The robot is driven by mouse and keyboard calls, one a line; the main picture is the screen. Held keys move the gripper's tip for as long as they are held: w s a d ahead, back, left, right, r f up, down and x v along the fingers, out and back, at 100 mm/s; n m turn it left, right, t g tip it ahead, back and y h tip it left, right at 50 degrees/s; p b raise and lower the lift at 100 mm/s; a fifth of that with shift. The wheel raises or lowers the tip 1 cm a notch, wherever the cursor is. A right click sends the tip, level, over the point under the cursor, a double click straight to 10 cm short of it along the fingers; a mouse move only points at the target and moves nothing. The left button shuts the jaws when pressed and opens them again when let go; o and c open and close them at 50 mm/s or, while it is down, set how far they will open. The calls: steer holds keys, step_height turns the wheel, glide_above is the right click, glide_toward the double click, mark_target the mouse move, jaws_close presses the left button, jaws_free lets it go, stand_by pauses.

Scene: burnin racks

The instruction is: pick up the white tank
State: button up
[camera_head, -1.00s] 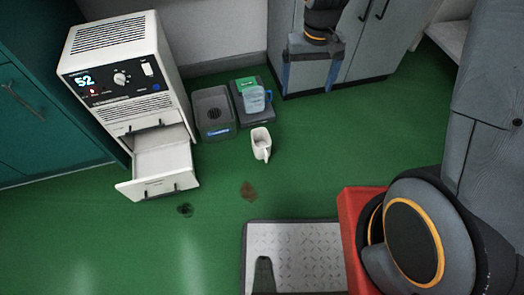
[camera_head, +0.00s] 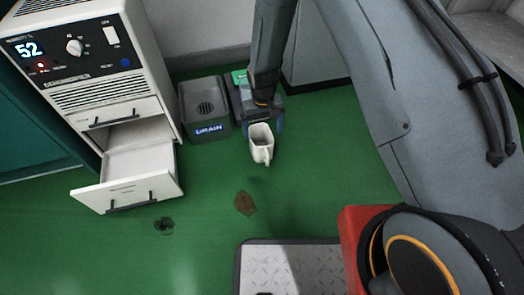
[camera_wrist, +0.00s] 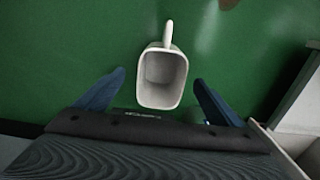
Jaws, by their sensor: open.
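The white tank (camera_head: 262,148) is a small open-topped container with a handle, standing upright on the green floor. It looks empty. My gripper (camera_head: 263,124) is open just behind it, pointing down, with a blue finger to either side. In the wrist view the tank (camera_wrist: 162,82) lies centred ahead of my gripper (camera_wrist: 159,80), its handle pointing away. The two fingertips are spread wider than the tank, and I see no contact. Whether the fingers are at its height I cannot tell.
A white machine (camera_head: 95,60) reading 52 stands at left with its drawer (camera_head: 135,175) pulled out. A grey drain box (camera_head: 205,112) is left of the tank. A brown stain (camera_head: 244,203) and dark spot (camera_head: 164,226) mark the floor.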

steer(key=shift+w+a+f+b, duration=0.1)
steer(key=shift+f+b, duration=1.2)
steer(key=shift+f, duration=1)
steer(key=shift+a+f+b, duration=0.1)
steer(key=shift+f+b, duration=1.15)
steer(key=shift+f, duration=1)
steer(key=c, duration=1.2)
steer(key=shift+r, duration=0.1)
steer(key=shift+c, duration=0.2)
steer(key=shift+r, duration=0.1)
